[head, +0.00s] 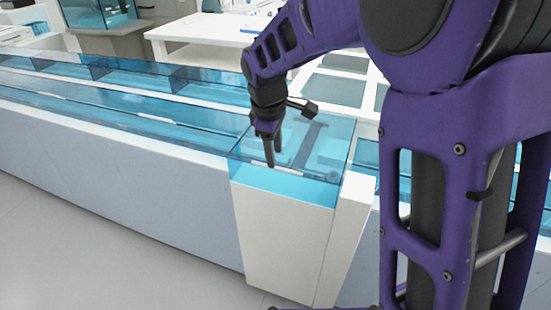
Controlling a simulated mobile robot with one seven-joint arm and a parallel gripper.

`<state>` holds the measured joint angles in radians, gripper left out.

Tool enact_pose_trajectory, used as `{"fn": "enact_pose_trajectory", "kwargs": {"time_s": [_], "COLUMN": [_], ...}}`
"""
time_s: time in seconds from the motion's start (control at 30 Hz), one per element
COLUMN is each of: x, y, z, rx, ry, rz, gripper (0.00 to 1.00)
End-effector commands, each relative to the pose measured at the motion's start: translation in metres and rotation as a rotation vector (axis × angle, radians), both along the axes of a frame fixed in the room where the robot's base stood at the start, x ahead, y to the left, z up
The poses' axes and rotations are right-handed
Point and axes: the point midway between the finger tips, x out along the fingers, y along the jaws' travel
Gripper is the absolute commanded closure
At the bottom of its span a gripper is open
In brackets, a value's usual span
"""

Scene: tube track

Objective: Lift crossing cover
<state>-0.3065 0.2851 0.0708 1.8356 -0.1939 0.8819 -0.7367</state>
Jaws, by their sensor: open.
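The crossing cover (333,165) is a clear blue box-like cover on top of a white pedestal at the crossing of the track. My gripper (272,158) points down at the cover's near left part, with its dark fingers apart and nothing seen between them. In this view the fingers overlap the cover, and I cannot tell whether they touch it. A dark bar-like shape (312,143) shows by the cover, to the right of the fingers. My wrist hides part of the cover's far left side.
A long track (130,112) under clear blue covers runs off to the left on a white base (120,172). A white table (205,30) and a blue glass-sided case (100,12) stand behind. The grey floor (60,240) in front is clear. My purple arm blocks the right side.

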Motion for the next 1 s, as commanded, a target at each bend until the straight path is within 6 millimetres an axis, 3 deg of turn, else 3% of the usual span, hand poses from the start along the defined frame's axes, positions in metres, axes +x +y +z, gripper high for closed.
{"fn": "enact_pose_trajectory", "kwargs": {"time_s": [0.03, 0.2, 0.6, 0.63, 0.87, 1.0], "x": [0.001, 0.005, 0.007, 0.007, 0.007, 0.007], "y": [-0.001, -0.002, -0.002, -0.002, -0.002, -0.002], "z": [-0.011, -0.031, -0.038, -0.038, -0.038, -0.038], "rx": [-0.001, 0.0, 0.001, 0.001, 0.001, 0.001], "ry": [0.003, 0.001, -0.001, -0.001, -0.001, -0.001], "rz": [0.0, 0.0, 0.0, 0.0, 0.0, 0.0], "gripper": [0.55, 0.55, 0.55, 0.57, 0.98, 1.0]}}
